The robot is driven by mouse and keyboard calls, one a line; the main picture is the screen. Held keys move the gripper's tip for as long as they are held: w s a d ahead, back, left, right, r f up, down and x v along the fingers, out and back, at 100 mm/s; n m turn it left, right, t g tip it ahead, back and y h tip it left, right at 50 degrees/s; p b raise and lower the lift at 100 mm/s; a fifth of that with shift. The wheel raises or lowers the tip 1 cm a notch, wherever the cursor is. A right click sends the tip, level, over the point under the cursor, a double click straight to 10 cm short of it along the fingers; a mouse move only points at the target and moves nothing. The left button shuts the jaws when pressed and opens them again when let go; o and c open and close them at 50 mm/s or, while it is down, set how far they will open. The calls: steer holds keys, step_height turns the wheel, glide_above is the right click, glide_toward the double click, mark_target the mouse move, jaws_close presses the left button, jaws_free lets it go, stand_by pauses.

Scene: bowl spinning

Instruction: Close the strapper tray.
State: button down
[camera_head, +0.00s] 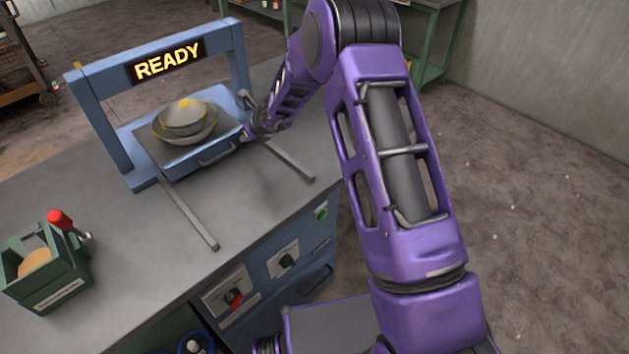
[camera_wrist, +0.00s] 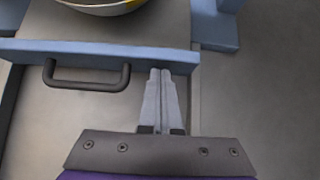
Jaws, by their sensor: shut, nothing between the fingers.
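The strapper (camera_head: 92,98) is a blue frame with a lit "READY" sign, standing on the workbench. Its tray (camera_head: 170,153) has a grey top and a blue front with a dark handle (camera_head: 218,152). Stacked bowls (camera_head: 184,122) sit on the tray under the frame. Two rails (camera_head: 190,213) reach out bare in front of the tray. In the wrist view my gripper (camera_wrist: 160,72) is shut and empty, its fingertips at the tray's blue front edge (camera_wrist: 150,54), right of the handle (camera_wrist: 86,76). I cannot tell whether they touch it. A bowl's rim (camera_wrist: 102,6) shows at the top.
A green box (camera_head: 45,280) with a red-handled tool (camera_head: 60,219) stands at the bench's left. The bench front has knobs (camera_head: 234,297) and a green switch (camera_head: 321,213). The bench top (camera_head: 110,235) between box and rails is clear.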

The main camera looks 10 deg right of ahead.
steer(key=shift+w+a, duration=0.25)
steer(key=shift+w+a+r, duration=0.15)
steer(key=shift+r, duration=0.05)
steer(key=shift+a+r, duration=0.1)
